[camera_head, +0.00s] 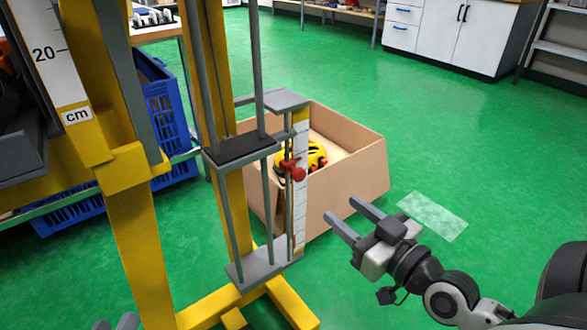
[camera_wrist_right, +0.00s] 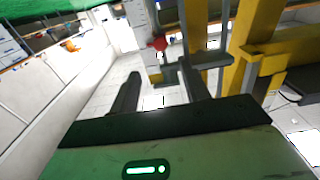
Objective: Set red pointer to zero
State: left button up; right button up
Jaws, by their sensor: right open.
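The red pointer (camera_head: 293,168) sits on a thin vertical rod beside the white scale strip (camera_head: 299,215) of the yellow drop tower (camera_head: 232,215). It is in the upper half of the strip, and I cannot read the marks there. The pointer also shows in the right wrist view (camera_wrist_right: 157,43), beyond the fingers. My right gripper (camera_head: 342,209) is open and empty, to the right of and lower than the pointer in the head view, apart from it. A small grey part at the bottom left edge may be my left gripper (camera_head: 124,322); its jaws are not clear.
A cardboard box (camera_head: 350,190) holding a yellow helmet (camera_head: 312,154) stands behind the scale. A dark plate (camera_head: 240,150) is on the tower's grey rods. A blue crate (camera_head: 165,120) is at left.

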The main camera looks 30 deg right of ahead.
aim_at(302, 176)
jog(key=w, duration=0.8)
jog(key=w+a, duration=0.1)
jog(key=w, duration=0.4)
jog(key=shift+b, duration=0.4)
pick_arm(q)
jog(key=shift+r, duration=0.25)
pick_arm(e)
jog(key=shift+w+a, duration=0.1)
jog(key=shift+w, duration=0.4)
grip_shut()
jog(key=shift+r, duration=0.1)
notch_tip(302, 176, up, 2)
jog(key=shift+r+p, duration=0.1)
jog(key=shift+p, duration=1.15)
jog(key=shift+r+p, duration=0.35)
jog(key=shift+p, duration=0.1)
jog(key=shift+r, duration=0.1)
pick_arm(q)
jog(key=shift+a+f+m+y, duration=0.3)
jog(key=shift+f+m+y, duration=0.15)
jog(key=shift+f, duration=0.25)
